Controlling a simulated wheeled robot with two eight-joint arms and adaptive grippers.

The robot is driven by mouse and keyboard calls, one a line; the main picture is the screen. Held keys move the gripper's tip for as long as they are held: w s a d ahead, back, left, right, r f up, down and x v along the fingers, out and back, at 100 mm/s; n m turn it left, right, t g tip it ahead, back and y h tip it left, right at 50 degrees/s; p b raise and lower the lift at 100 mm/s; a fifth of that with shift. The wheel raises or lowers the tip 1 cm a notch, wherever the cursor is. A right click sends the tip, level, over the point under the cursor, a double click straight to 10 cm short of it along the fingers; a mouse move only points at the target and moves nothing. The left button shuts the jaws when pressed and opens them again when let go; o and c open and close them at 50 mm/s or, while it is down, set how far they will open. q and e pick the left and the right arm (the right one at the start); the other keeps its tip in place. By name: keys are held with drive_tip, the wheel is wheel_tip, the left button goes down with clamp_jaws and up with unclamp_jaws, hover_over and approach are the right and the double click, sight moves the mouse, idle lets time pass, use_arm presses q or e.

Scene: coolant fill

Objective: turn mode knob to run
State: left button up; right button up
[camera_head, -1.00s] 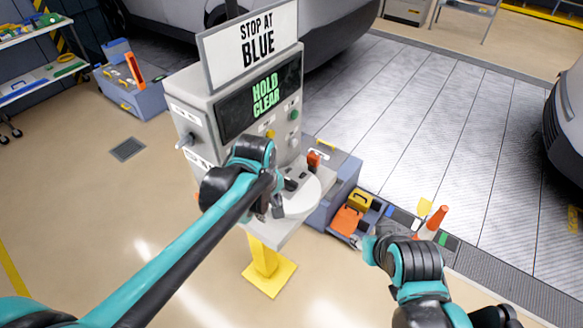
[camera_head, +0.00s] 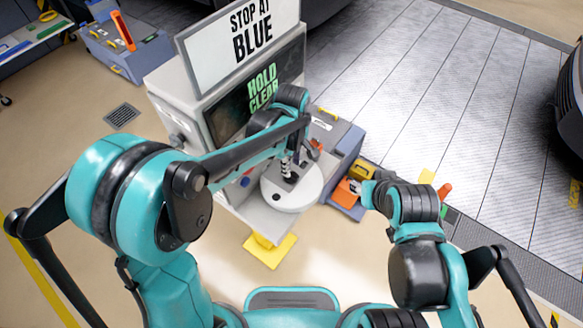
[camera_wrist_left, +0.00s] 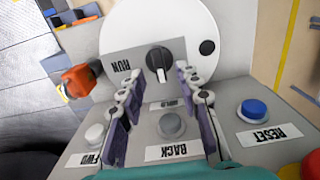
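The mode knob (camera_wrist_left: 158,60) is black with a white mark, on a grey plate in the left wrist view. Its white mark points down in the picture, while the RUN label (camera_wrist_left: 121,66) is on its left. My left gripper (camera_wrist_left: 160,78) is open, its fingers apart with the tips just short of the knob, one on each side. I cannot tell whether either finger touches it. In the head view my left gripper (camera_head: 289,168) is over the console's round white top (camera_head: 292,195). My right arm (camera_head: 414,203) is off to the right; its finger state is unclear.
The console screen (camera_head: 262,95) reads HOLD CLEAR under a STOP AT BLUE sign (camera_head: 243,40). A grey button (camera_wrist_left: 170,124) marked BACK lies between my left fingers. A blue RESET button (camera_wrist_left: 254,109) is on the right, and an orange part (camera_wrist_left: 80,79) on the left.

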sight(292, 173)
use_arm(q)
wheel_tip(292, 173, down, 3)
drive_tip(key=shift+w+r, duration=0.1)
drive_tip(key=shift+w, duration=0.05)
drive_tip(key=shift+f+b, duration=0.3)
drive_tip(key=shift+f, duration=0.25)
clamp_jaws()
